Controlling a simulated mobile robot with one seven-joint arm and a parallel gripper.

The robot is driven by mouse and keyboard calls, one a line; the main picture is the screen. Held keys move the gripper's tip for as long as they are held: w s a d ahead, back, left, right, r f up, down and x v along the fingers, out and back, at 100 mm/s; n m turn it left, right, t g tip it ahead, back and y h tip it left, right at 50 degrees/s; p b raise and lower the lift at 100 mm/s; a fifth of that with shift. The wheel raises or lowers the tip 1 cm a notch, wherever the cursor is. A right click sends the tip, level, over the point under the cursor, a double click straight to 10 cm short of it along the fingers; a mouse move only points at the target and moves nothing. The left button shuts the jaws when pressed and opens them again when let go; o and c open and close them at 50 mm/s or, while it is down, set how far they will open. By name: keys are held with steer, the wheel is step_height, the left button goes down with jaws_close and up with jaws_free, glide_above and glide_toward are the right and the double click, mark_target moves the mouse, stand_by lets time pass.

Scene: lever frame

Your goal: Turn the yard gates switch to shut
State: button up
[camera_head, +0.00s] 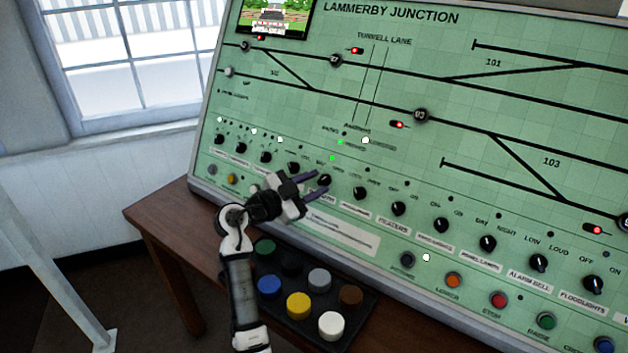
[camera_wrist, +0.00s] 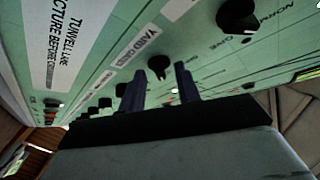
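The yard gates switch is a black rotary knob (camera_wrist: 158,67) on the green sloping panel, beside a white label reading yard gates (camera_wrist: 131,50) in the wrist view. In the head view the knob (camera_head: 325,180) shows just off my fingertips. My gripper (camera_head: 313,182) is open, with its two dark fingers apart. In the wrist view the fingers (camera_wrist: 160,86) stand on either side of the knob in the picture. I cannot tell whether they touch it. Nothing is held. The knob's exact setting and its position words are too small or hidden to read.
Similar black knobs run along the row on both sides, one (camera_head: 360,193) close to the right. Coloured push buttons (camera_head: 453,280) line the panel's lower edge. A black tray (camera_head: 368,306) with several coloured round pieces stands on the wooden desk (camera_head: 160,215) below.

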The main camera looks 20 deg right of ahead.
steer(key=shift+w+d, duration=0.1)
steer(key=shift+d, duration=0.15)
steer(key=c, duration=0.7)
